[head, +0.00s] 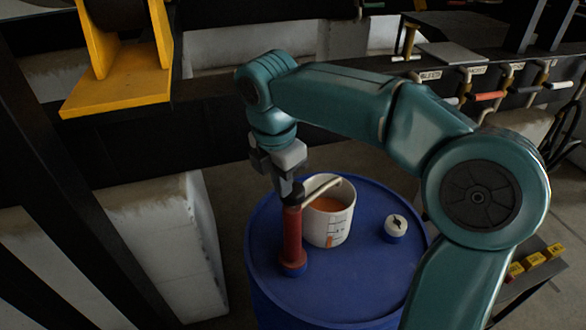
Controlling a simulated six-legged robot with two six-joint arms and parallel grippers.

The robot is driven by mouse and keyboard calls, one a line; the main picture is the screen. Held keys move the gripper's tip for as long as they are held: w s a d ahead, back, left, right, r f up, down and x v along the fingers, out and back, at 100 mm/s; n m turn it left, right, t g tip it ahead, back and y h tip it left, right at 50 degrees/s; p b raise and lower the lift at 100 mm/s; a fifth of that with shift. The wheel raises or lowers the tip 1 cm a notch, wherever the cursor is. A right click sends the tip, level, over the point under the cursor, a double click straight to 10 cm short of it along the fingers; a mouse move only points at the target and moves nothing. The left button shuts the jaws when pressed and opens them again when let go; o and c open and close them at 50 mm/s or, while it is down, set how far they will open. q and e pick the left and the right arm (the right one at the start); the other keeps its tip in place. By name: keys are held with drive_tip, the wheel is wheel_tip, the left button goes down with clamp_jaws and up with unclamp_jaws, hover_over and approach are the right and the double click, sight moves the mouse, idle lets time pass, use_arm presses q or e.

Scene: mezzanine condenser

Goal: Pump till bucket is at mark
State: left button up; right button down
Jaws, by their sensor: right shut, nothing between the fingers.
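A red hand pump (292,238) stands upright on the blue drum (345,290). Its pale spout (322,190) reaches over the rim of a white bucket (338,222), which stands beside it on the drum lid. The bucket has dark graduation lines and a small orange mark (330,241) low on its outside. Orange-brown liquid (327,204) shows inside; its level against the mark cannot be read from here. My right gripper (289,191) points down at the pump's top, shut with nothing held; it hides the pump's handle, and I cannot tell whether they touch. My left gripper is out of view.
A white-and-blue cap (396,228) sits on the drum lid at right. Labelled valves with a red handle (488,96) line the rear rail. A yellow bracket (115,85) overhangs at upper left. Yellow blocks (535,260) lie on a low shelf at right.

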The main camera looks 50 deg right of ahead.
drive_tip(key=a+r+p, duration=0.3)
drive_tip(key=r, duration=1.3)
drive_tip(key=shift+a+r+p, duration=0.15)
drive_tip(key=shift+r+p, duration=0.25)
drive_tip(key=shift+w, duration=0.1)
